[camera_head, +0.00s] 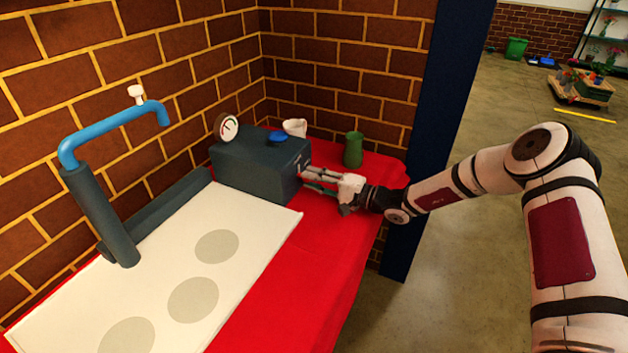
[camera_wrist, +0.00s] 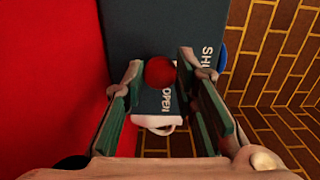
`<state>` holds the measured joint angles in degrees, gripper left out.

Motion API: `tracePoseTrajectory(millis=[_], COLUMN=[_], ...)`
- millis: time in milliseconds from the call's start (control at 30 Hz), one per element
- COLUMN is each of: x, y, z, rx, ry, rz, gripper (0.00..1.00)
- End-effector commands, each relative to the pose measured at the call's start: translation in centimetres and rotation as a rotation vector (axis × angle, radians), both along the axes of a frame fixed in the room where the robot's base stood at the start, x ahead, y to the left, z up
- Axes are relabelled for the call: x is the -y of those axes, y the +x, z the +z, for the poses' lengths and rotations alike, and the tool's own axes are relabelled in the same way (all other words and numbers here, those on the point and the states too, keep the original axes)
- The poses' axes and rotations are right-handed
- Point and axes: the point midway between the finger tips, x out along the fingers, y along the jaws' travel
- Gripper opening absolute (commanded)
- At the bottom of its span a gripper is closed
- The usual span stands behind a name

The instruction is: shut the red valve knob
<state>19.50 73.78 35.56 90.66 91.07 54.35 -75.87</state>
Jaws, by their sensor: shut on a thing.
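My gripper (camera_head: 309,179) reaches the right-hand face of the box from the right. In the wrist view its two fingers stand on either side of the knob and are shut on it. In the head view the knob is hidden at the fingertips. Which way the knob is turned I cannot tell.
A blue knob (camera_head: 278,138) and a round gauge (camera_head: 227,126) are on the box. A white cup (camera_head: 295,127) and a green vase (camera_head: 353,150) stand close by. A blue tap (camera_head: 110,126) rises at the left. The red table (camera_head: 300,270) is clear in front.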

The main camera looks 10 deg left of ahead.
Motion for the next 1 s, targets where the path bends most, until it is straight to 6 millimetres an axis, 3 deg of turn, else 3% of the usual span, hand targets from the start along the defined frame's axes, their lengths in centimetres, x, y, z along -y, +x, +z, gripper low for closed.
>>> tracePoseTrajectory(millis=[33, 67, 133, 167, 567, 1000], x=[0.0, 0.0, 0.0, 0.0, 0.7, 8.4], y=[-0.1, -0.1, -0.1, -0.1, -0.2, -3.0], z=[-0.1, -0.1, -0.1, -0.1, 0.0, -0.1], rx=[-0.001, -0.001, -0.002, -0.002, -0.001, -0.002], ry=[-0.002, -0.002, -0.002, -0.002, -0.001, -0.002], rz=[0.002, 0.002, 0.002, 0.002, -0.001, -0.002], gripper=[0.0, 0.28, 0.44, 0.46, 0.46, 0.46])
